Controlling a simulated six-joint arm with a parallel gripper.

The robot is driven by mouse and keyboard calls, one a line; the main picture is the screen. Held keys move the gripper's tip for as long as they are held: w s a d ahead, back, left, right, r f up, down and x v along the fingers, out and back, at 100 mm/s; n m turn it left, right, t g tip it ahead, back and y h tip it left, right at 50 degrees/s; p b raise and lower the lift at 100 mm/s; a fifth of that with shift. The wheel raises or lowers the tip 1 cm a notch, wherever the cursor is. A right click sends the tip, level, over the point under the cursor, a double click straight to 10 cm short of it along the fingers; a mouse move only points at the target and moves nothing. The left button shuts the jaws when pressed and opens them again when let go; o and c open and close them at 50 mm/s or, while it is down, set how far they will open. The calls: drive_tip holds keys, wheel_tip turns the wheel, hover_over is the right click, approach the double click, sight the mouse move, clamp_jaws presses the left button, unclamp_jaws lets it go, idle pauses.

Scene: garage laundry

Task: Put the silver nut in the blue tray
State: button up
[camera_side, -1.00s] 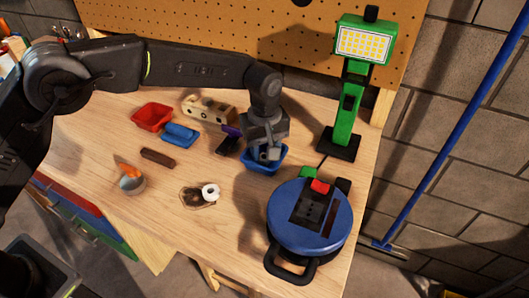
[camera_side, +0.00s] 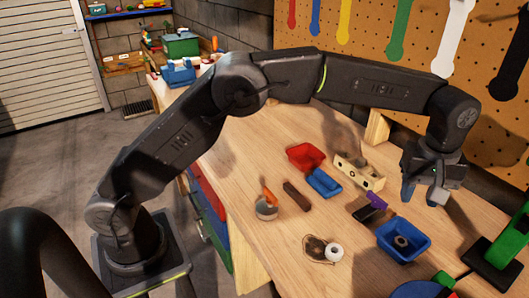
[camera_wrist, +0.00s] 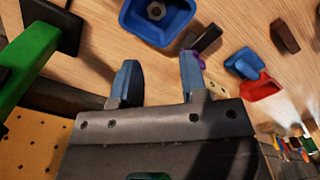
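The silver nut (camera_side: 401,241) lies inside the blue tray (camera_side: 418,251), on its floor. In the wrist view the nut (camera_wrist: 156,11) also shows inside the blue tray (camera_wrist: 134,22) at the top edge. My gripper (camera_side: 421,196) is above the bench, behind and to the right of the tray in the side view, and clear of it. In the wrist view my gripper (camera_wrist: 160,75) has its two blue-tipped fingers wide apart with nothing between them.
A purple and black object (camera_side: 368,209) lies beside the tray. A green lamp (camera_side: 508,241) stands right.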

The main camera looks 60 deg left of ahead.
drive_tip(key=s+a+r+m+t, duration=0.3)
drive_tip(key=s+a+r+m, duration=0.1)
drive_tip(key=s+a+r, duration=1)
drive_tip(key=s+a+f+m+t, duration=0.1)
drive_tip(key=s+a+f+m, duration=0.1)
drive_tip(key=s+a+f, duration=0.2)
drive_tip(key=s+a+f+m+t, duration=0.1)
drive_tip(key=s+a+f, duration=0.3)
drive_tip(key=s, duration=0.7)
drive_tip(key=shift+a+m, duration=0.25)
drive_tip(key=shift+m, duration=0.65)
